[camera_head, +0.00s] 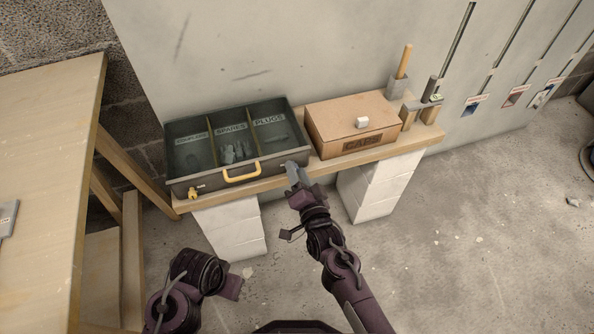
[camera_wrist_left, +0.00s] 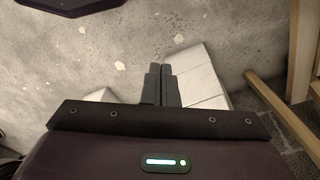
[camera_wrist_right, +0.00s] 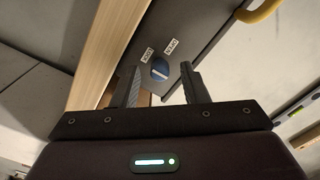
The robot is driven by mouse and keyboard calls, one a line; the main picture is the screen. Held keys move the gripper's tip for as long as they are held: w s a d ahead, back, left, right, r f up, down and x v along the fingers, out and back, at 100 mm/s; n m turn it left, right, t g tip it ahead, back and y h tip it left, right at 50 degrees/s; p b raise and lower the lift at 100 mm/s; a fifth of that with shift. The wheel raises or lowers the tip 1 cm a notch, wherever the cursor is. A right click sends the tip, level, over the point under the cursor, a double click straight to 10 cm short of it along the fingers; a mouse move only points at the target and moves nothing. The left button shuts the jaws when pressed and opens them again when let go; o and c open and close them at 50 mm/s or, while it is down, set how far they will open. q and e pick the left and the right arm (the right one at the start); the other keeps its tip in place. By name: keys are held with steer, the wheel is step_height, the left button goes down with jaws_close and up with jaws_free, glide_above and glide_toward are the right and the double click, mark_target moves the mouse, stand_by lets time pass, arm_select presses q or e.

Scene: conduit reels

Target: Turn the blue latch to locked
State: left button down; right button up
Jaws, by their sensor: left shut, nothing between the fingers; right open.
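The blue latch (camera_wrist_right: 160,68) is a round knob with a pale bar across it, on the dark front of the organiser box (camera_head: 283,163). In the head view my right gripper hides the latch. My right gripper (camera_head: 292,173) is open at the right end of the box front. In the right wrist view the latch shows between its fingertips, with no clear contact. My left gripper (camera_wrist_left: 162,85) is shut and empty, away from the box above the floor.
The box has a yellow handle (camera_head: 241,172) and a yellow latch (camera_head: 193,193) at its left end. A cardboard box (camera_head: 350,120) stands right of it on the wooden shelf (camera_head: 408,143), carried by white blocks (camera_head: 232,228). A wooden table (camera_head: 50,150) is at left.

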arm_select(q)
steer(key=f, duration=0.2)
steer(key=f+p, duration=0.1)
steer(key=f, duration=0.1)
steer(key=shift+w+a+f, duration=0.15)
steer(key=shift+w, duration=0.05)
arm_select(e)
steer(key=v, duration=0.7)
